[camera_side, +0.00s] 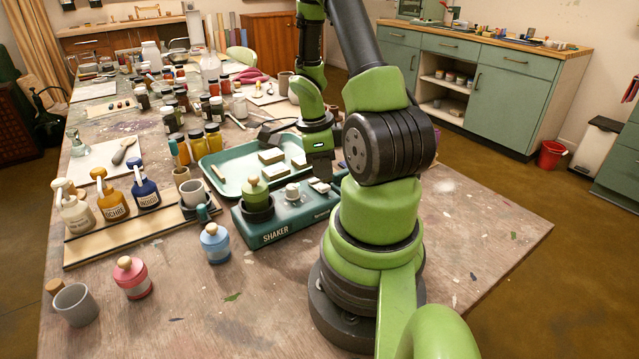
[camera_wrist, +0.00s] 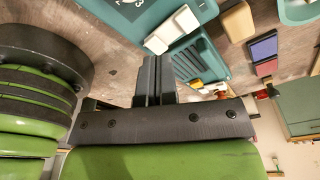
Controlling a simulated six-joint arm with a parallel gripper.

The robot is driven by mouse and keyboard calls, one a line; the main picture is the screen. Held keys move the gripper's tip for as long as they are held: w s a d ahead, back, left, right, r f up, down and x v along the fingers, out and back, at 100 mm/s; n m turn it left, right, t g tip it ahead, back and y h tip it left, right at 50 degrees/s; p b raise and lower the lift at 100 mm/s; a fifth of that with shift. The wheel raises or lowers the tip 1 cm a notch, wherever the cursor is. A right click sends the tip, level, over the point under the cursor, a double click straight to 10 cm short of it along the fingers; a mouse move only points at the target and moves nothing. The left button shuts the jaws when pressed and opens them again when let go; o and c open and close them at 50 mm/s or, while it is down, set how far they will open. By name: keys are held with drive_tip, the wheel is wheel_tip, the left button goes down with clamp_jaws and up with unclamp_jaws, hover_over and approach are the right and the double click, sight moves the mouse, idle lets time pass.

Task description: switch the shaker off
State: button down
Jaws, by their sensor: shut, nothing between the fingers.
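The shaker (camera_side: 268,238) is a teal box with its name on the front, standing on the table left of my arm's base. A green jar (camera_side: 256,194) sits in its dark cup at the left end, and a white knob (camera_side: 292,190) is in the middle. A white rocker switch (camera_side: 319,186) is towards the right end; its tilt is too small to read. In the wrist view the white switch (camera_wrist: 178,24) lies just beyond my fingertips on the teal housing. My gripper (camera_wrist: 158,62) is shut and empty, pointing down at the switch end. I cannot tell whether it touches.
A green tray (camera_side: 222,158) with several blocks lies behind the shaker. A blue jar (camera_side: 215,243), a pink jar (camera_side: 132,278) and a grey cup (camera_side: 76,305) stand in front and left. Pump bottles (camera_side: 112,203) stand on a board at left.

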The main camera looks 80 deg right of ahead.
sight(322, 186)
drive_tip(key=shift+f, duration=1.2)
idle(0.7)
drive_tip(key=shift+r, duration=3.5)
